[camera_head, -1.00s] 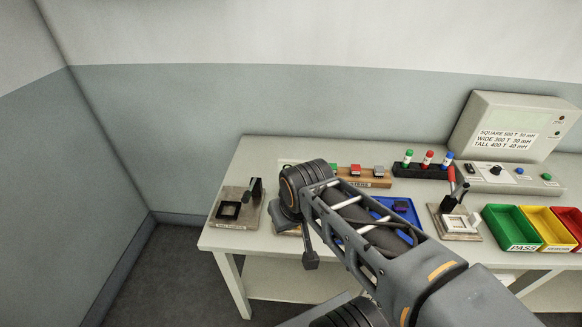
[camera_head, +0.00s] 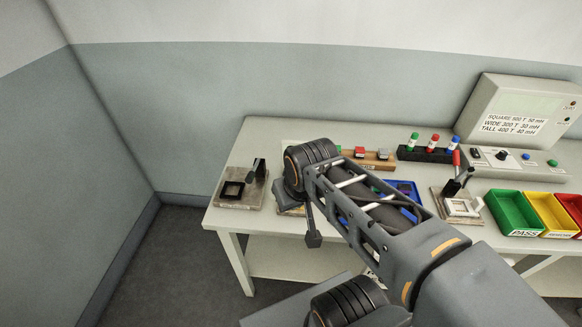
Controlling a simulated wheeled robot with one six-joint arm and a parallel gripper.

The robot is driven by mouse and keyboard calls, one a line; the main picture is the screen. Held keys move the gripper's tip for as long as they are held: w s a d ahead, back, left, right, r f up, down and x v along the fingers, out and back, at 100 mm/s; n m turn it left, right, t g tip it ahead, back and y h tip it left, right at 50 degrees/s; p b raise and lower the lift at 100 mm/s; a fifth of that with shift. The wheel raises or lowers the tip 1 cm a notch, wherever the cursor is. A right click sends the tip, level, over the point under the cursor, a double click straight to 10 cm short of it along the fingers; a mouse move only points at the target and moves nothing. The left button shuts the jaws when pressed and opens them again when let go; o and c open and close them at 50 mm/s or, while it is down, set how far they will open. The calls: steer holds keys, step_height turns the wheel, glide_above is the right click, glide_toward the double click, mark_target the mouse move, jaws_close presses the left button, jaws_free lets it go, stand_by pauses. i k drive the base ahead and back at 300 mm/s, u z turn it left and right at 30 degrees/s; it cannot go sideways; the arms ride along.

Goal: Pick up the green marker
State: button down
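The green marker (camera_head: 413,141) stands upright in a black holder (camera_head: 428,155) at the back of the table. A red marker (camera_head: 433,143) and a blue marker (camera_head: 453,145) stand to its right in the same holder. My arm reaches from the lower right over the table's left part, with its wrist left of the holder and apart from the green marker.
On the table (camera_head: 262,135) are a black-and-grey fixture (camera_head: 242,190), a wooden block with stamps (camera_head: 378,160), a blue tray (camera_head: 417,187), a red-handled press (camera_head: 458,205) and green (camera_head: 513,212), yellow and red bins. A labelled control box (camera_head: 520,112) stands at back right.

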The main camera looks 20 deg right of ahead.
mark_target(412, 143)
steer(key=u, duration=0.8)
steer(key=k, duration=1.15)
steer(key=z, duration=1.75)
steer(key=i, duration=0.95)
steer(key=z, duration=0.05)
